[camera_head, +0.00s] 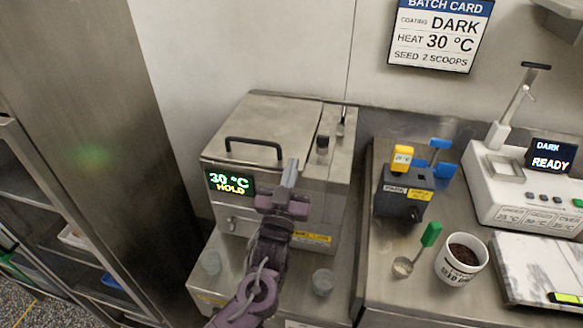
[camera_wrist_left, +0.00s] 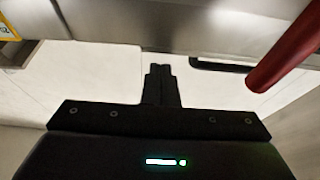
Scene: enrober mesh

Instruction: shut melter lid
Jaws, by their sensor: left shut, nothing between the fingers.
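The steel melter (camera_head: 322,222) stands at the left, its green display (camera_head: 231,182) reading 30 °C HOLD. Its flat lid (camera_head: 272,112), with a black bar handle (camera_head: 253,146), appears to lie down on top of the box. I see no clear gap under it. My left gripper (camera_head: 290,170) is shut and empty, its fingertips in front of the melter's upper front edge, right of the display. In the left wrist view the shut fingers (camera_wrist_left: 160,72) point toward a pale surface. Whether they touch the melter I cannot tell. My right gripper is not in view.
Small clear cups (camera_head: 322,282) stand before the melter. Right of it are a dark holder (camera_head: 399,196), a green-handled scoop (camera_head: 431,234), a seed cup (camera_head: 461,260) and a white device (camera_head: 515,200). A red rod (camera_wrist_left: 290,50) crosses the wrist view.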

